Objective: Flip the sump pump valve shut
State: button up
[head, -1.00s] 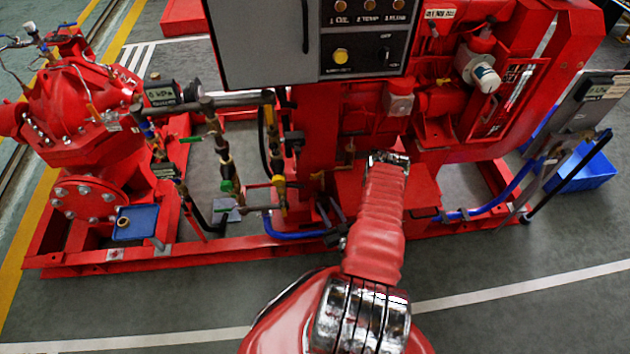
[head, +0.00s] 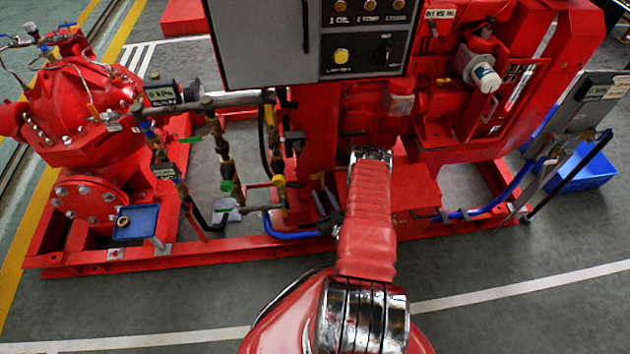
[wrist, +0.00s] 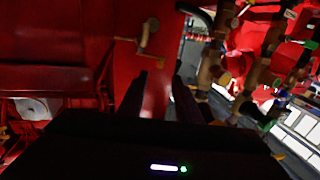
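In the wrist view, my gripper (wrist: 161,75) shows as two dark fingers with a clear gap between them, open and empty. A small brass fitting with a bent handle (wrist: 149,36) stands on the red panel ahead of the fingers, apart from them. I cannot tell for sure whether it is the sump pump valve. No valve there can be made out as the sump pump valve.
Brass pipework (head: 222,150) with green and yellow handles stands left of my arm; brass pipes (wrist: 215,65) also fill the wrist view's right side. A grey control box (head: 262,50) overhangs. A blue hose (head: 290,233) runs along the red skid. Grey floor in front is clear.

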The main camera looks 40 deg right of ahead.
aim_at(313, 177)
jog(key=x, duration=0.8)
jog(key=shift+c, duration=0.3)
grip_shut()
